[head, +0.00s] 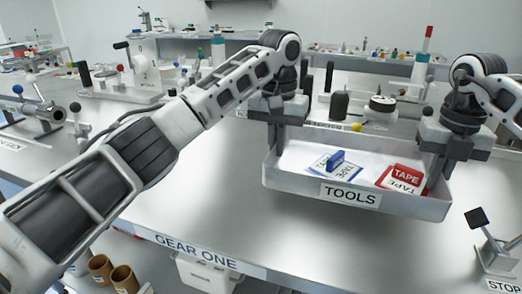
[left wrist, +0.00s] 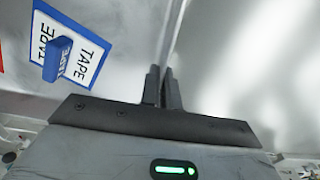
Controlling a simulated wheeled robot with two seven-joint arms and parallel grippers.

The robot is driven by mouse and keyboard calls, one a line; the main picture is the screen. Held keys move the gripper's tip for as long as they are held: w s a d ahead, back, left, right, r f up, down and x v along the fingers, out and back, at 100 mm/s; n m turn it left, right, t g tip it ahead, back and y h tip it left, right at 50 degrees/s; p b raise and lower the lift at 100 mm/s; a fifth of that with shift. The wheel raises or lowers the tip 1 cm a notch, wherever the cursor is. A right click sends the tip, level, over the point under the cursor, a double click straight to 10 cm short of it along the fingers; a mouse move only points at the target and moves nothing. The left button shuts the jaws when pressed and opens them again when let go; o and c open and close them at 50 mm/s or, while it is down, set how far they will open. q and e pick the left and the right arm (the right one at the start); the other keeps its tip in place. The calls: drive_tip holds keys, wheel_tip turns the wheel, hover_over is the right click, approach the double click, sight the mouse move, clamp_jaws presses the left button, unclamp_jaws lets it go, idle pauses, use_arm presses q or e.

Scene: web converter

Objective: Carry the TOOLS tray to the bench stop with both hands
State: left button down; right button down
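The TOOLS tray (head: 300,184), a shallow grey box with a TOOLS label on its front wall, is over the bench right of centre in the head view. It looks level; whether its base touches the bench is hard to tell. It holds a blue-and-white TAPE item (head: 335,165) and a red TAPE item (head: 405,175). My left gripper (head: 276,142) is shut on the tray's left wall, which shows between its fingers in the left wrist view (left wrist: 164,88). My right gripper (head: 438,168) is at the right wall and appears shut on it. The bench stop (head: 492,248) stands at the lower right.
The white bench top (head: 190,205) is clear left of the tray, with a GEAR ONE label (head: 196,250) on its front edge. Behind the tray stand a dark cylinder (head: 339,105) and other fixtures. A STOP label (head: 503,286) is in front of the stop.

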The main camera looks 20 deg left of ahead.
sight(276, 160)
use_arm(q)
drive_tip(key=shift+a, duration=0.2)
use_arm(e)
drive_tip(key=shift+d+f, duration=0.1)
drive_tip(key=shift+d, duration=0.05)
